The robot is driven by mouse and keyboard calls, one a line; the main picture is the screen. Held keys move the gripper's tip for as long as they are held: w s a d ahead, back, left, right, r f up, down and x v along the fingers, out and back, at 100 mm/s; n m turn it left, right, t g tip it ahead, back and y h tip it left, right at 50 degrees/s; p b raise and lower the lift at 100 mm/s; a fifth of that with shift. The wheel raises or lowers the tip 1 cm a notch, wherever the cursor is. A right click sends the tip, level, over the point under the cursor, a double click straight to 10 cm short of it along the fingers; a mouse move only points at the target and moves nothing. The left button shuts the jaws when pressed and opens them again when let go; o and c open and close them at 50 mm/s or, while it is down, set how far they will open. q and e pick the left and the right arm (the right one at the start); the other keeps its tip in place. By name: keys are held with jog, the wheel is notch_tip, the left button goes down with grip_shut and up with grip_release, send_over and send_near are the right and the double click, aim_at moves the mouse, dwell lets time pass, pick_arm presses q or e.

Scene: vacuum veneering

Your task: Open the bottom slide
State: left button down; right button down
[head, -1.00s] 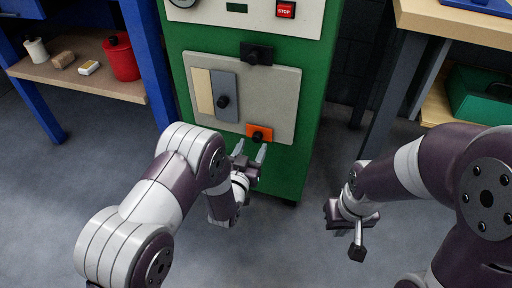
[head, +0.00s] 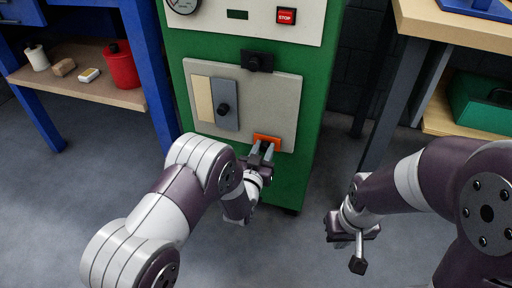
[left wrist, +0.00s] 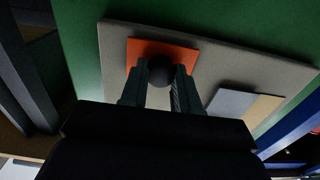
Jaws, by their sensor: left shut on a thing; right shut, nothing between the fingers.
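The green cabinet (head: 303,170) carries a grey panel (head: 272,95) on its front. Low on that panel is an orange plate (head: 270,140) with a black knob, taken as the bottom slide. My left gripper (head: 262,153) is shut on the black knob (left wrist: 161,70); the left wrist view shows a finger on each side of it, in front of the orange plate (left wrist: 188,55). In the head view the fingers hide the knob. My right gripper (head: 352,238) hangs shut and empty over the floor, right of the cabinet.
Higher on the panel are a grey slide (head: 225,112) with a black knob, beside a beige strip (head: 202,98), and a black latch-like part (head: 257,61). A red stop button (head: 286,16) is above. Benches stand left and right. The floor in front is clear.

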pick_arm(q)
jog(key=d, duration=0.1)
jog(key=s+d, duration=0.1)
jog(key=d, duration=0.1)
jog(key=shift+s+d, duration=0.1)
jog(key=shift+d, duration=0.1)
jog(key=c, duration=0.8)
grip_release()
jog(key=shift+s+p, duration=0.1)
jog(key=shift+p, duration=0.2)
jog(key=p, duration=0.6)
send_near(279, 145)
jog(key=v, duration=0.6)
jog(key=shift+s, duration=0.1)
